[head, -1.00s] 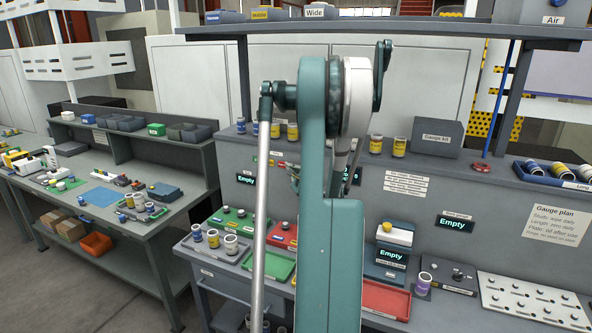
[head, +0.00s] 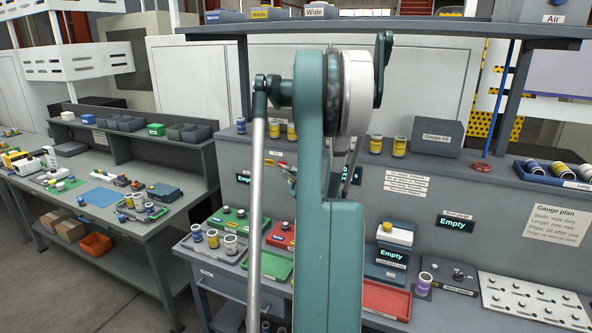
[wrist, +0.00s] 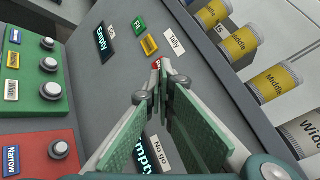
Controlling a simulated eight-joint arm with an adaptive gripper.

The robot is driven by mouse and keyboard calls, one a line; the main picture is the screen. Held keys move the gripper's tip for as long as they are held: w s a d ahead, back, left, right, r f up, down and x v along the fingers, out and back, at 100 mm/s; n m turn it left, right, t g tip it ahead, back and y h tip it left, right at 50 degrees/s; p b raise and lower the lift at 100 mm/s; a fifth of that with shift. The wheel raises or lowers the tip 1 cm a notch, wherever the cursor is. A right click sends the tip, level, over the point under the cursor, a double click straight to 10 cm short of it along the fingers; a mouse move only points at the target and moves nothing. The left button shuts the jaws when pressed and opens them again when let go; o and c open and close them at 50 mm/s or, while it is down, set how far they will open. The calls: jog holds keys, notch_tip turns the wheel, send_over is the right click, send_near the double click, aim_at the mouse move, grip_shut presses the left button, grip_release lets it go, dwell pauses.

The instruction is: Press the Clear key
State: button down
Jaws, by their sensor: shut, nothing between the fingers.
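A small red key (wrist: 156,64) sits on the grey sloping panel, in line with a yellow key (wrist: 149,44) and a green key (wrist: 139,26). Its lettering is too small and covered to read, so I cannot confirm that it is the Clear key. My gripper (wrist: 165,66) is shut and empty. In the wrist view its fingertips are right at the red key and partly cover it; I cannot tell whether they touch. In the head view my arm hides most of the gripper.
A "Tally" label (wrist: 175,41) is beside the keys. Dark "Empty" displays (wrist: 105,42) flank them. Green (wrist: 35,95) and red (wrist: 35,150) plates with knobs lie on the left. Several yellow-banded cylinders (wrist: 272,88) stand on the right.

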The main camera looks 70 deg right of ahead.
jog(key=shift+a, duration=1.05)
dwell(0.4)
